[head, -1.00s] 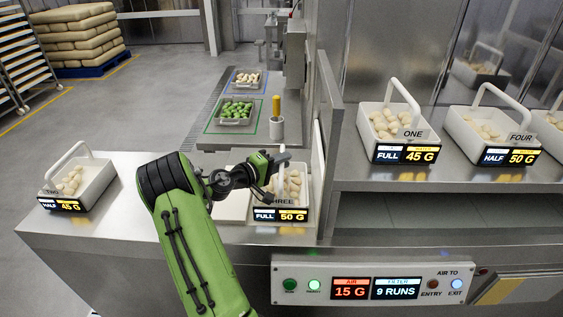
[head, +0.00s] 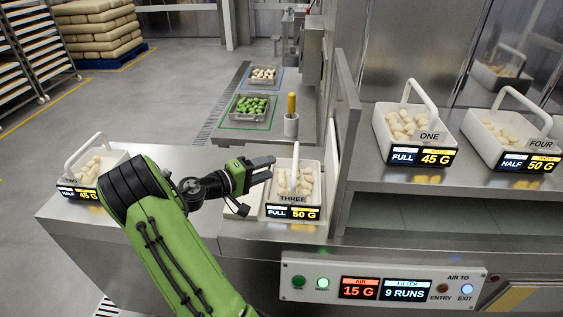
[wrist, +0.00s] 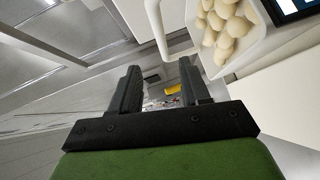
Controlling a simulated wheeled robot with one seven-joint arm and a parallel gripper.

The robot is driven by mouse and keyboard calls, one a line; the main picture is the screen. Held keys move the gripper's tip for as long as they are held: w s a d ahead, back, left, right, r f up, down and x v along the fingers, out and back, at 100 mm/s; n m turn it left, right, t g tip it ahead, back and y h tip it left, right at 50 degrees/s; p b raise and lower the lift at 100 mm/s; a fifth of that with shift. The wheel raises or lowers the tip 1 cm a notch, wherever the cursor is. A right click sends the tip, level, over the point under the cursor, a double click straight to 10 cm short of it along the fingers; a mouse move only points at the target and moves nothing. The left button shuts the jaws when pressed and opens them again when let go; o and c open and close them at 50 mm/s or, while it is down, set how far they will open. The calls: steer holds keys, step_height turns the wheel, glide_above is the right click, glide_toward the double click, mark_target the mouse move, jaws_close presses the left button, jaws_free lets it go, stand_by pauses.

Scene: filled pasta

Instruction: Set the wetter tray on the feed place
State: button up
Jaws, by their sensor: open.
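Tray THREE (head: 291,190) stands upright on the lower counter, with pale filled pasta, a raised white handle and a display reading FULL, 50 G. Tray TWO (head: 92,176) stands at the left end of the counter, reading HALF, 45 G. Tray ONE (head: 413,130), FULL 45 G, and tray FOUR (head: 508,140), HALF 50 G, stand on the right shelf. My gripper (head: 268,168) is open and empty, just left of tray THREE's handle. In the wrist view my gripper (wrist: 160,88) shows spread fingers with nothing between them, and tray THREE (wrist: 240,55) is at upper right.
A panel (head: 380,287) below reads AIR 15 G, FILTER 9 RUNS, AIR TO ENTRY/EXIT. Behind stand a dish of green pieces (head: 249,106), a dish of pale pieces (head: 263,75) and a yellow-handled tool in a cup (head: 291,122). A metal wall (head: 345,150) rises right of tray THREE.

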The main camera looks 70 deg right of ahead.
steer(key=shift+w+a, duration=0.25)
steer(key=shift+a, duration=0.2)
steer(key=shift+r, duration=0.1)
steer(key=w+a+r+n+t+y, duration=0.1)
steer(key=w+a+t+y, duration=0.25)
steer(key=a, duration=0.35)
steer(key=w+a+r+t+y, duration=0.2)
steer(key=a+t, duration=0.2)
steer(key=a, duration=0.4)
steer(key=w+a+r+n+t+y, duration=0.1)
steer(key=w+a+t+y, duration=0.2)
steer(key=a, duration=0.4)
steer(key=s+a+r+n+t+y, duration=0.1)
steer(key=s+a+n+t+y, duration=0.1)
steer(key=a, duration=0.8)
steer(key=s+a+r+n+t+y, duration=0.2)
steer(key=s+a, duration=0.4)
steer(key=a, duration=0.4)
steer(key=shift+s+a+n+y, duration=0.25)
steer(key=shift+s+n+y, duration=0.25)
steer(key=shift+n, duration=0.7)
steer(key=shift+w, duration=0.15)
